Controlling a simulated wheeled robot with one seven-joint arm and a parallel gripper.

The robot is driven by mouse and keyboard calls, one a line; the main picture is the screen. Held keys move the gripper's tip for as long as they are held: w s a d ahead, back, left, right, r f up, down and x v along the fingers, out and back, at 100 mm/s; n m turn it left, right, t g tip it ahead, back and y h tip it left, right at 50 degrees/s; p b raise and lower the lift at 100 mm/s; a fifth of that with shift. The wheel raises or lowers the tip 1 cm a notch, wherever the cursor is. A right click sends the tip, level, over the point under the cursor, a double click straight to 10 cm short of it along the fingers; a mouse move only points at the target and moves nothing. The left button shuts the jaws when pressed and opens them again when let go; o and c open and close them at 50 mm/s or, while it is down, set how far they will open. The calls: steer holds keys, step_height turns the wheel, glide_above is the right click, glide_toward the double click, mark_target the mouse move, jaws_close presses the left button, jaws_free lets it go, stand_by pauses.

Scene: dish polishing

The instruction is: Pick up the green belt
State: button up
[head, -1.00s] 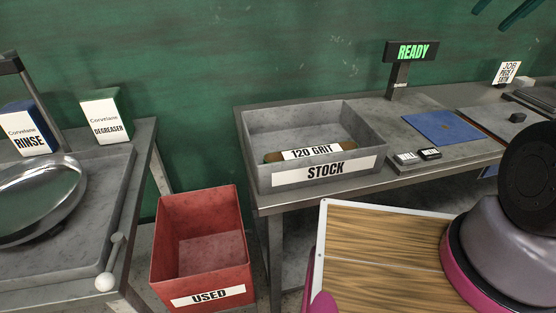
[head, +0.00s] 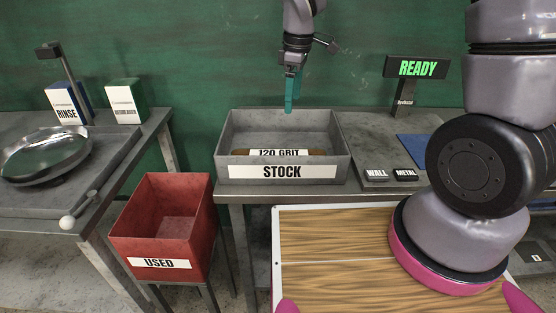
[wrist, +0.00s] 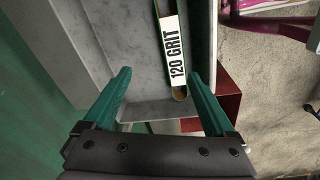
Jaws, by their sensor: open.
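A belt (head: 318,153) labelled "120 GRIT" lies in the grey STOCK tray (head: 283,187), mostly hidden behind the tray's front wall. In the wrist view the belt (wrist: 181,93) shows a brown surface with thin green edges and a white label. My gripper (head: 290,105) hangs above the back part of the tray with its teal fingers pointing down. In the wrist view my gripper (wrist: 158,85) is open and empty. The belt lies ahead of the fingertips, nearer the right finger, and apart from them.
A red USED bin (head: 160,240) stands left of the tray, below table height. WALL (head: 376,174) and METAL (head: 405,174) blocks sit right of the tray. A READY sign (head: 417,69) stands behind. A metal pan (head: 45,155) rests on the left table.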

steer(key=s+a+f+n, duration=0.1)
steer(key=a+f+n, duration=0.25)
steer(key=f, duration=0.25)
glide_above(279, 153)
steer(key=shift+g, duration=0.4)
steer(key=f, duration=0.5)
steer(key=shift+w+a, duration=0.15)
steer(key=shift+w, duration=0.15)
steer(key=shift+s+f, duration=0.2)
steer(key=shift+f, duration=2.95)
steer(key=shift+c, duration=0.3)
jaws_close()
